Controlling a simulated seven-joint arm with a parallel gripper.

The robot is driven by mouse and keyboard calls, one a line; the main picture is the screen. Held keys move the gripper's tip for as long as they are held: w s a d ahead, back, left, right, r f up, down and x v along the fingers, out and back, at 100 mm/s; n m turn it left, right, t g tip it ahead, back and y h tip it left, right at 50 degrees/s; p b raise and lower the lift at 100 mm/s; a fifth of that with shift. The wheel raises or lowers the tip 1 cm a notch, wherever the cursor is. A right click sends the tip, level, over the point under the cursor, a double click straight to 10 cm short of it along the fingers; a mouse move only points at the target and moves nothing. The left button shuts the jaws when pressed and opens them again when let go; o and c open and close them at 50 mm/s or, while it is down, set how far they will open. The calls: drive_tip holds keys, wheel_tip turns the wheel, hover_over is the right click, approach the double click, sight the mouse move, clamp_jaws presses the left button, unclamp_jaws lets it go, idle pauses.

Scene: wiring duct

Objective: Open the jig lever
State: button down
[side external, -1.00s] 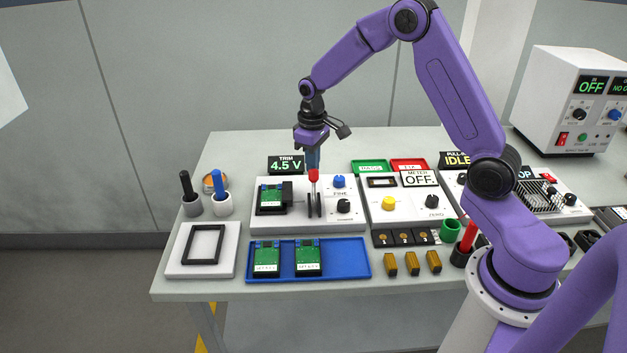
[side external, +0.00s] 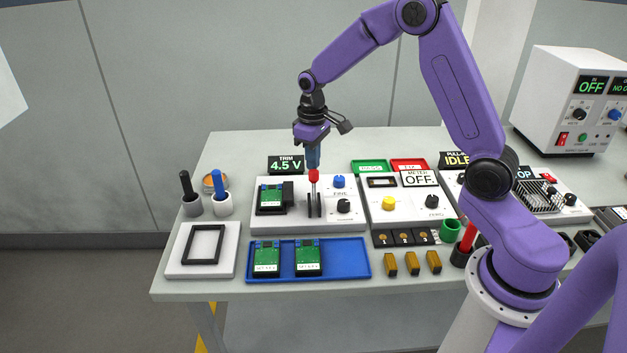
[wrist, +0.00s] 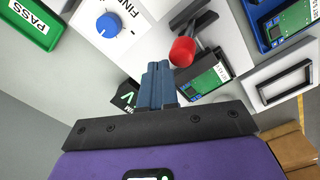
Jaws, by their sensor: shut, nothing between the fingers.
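The jig lever has a red knob (side external: 314,176) on top of dark upright plates (side external: 314,204) on the white jig block (side external: 270,222). A green circuit board (side external: 271,197) sits in the jig to the left of the lever. My gripper (side external: 313,164) points down with its blue fingers shut and empty, just above or behind the red knob. In the wrist view, the shut fingers (wrist: 157,75) are close to the red knob (wrist: 182,52), which lies just beyond and to the right of their tips. I cannot tell whether they touch.
A blue knob (side external: 338,182) and a black knob (side external: 344,206) stand right of the lever. The trim display (side external: 286,165) stands behind the jig. A blue tray (side external: 345,258) with two boards lies in front. A green PASS tray (side external: 369,166) is at the back.

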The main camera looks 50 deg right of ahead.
wheel_tip(320, 180, up, 7)
drive_tip(key=d, duration=0.1)
drive_tip(key=shift+w, duration=0.45)
idle(0.5)
drive_tip(key=s+a+r+n, duration=0.2)
drive_tip(key=s+a+n, duration=0.2)
drive_tip(key=s+a, duration=0.9)
drive_tip(key=s+d+n, duration=0.1)
drive_tip(key=s+n, duration=0.1)
drive_tip(key=s, duration=0.8)
drive_tip(key=s+d+f+n, duration=0.1)
drive_tip(key=s+d+n, duration=0.1)
drive_tip(key=s, duration=0.9)
drive_tip(key=shift+s+d+n, duration=0.2)
drive_tip(key=shift+n, duration=0.6)
